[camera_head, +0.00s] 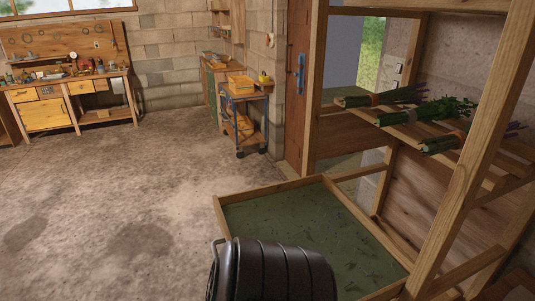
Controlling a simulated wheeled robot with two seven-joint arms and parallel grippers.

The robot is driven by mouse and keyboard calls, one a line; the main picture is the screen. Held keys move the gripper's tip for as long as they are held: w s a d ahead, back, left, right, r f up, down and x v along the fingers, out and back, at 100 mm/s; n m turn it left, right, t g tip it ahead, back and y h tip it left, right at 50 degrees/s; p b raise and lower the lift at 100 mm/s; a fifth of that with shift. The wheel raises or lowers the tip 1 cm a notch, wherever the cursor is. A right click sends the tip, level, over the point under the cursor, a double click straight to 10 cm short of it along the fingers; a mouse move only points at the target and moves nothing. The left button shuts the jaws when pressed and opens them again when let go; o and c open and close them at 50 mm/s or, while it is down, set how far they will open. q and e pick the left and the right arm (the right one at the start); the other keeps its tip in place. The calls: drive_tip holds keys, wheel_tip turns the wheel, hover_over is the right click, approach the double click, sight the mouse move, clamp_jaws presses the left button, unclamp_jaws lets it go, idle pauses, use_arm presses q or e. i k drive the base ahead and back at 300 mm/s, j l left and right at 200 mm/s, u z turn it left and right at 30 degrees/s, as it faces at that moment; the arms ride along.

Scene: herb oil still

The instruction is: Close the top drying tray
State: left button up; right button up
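A drying tray (319,182) with a wooden rim and a green mesh bottom sticks out to the left from a wooden rack (465,165). Small bits of herb lie scattered on its mesh. It is open, and its right side reaches the rack's posts. A black ribbed rounded body (275,268) with a grey loop at its left covers the tray's near left part; I cannot tell what it is. Neither of my grippers shows in the head view.
Herb bundles (440,108) lie on a slatted shelf above the tray. A workbench (70,95) stands at the far left. The floor left of the tray is clear.

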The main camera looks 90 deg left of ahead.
sight(312, 212)
drive_tip(key=u, duration=3.05)
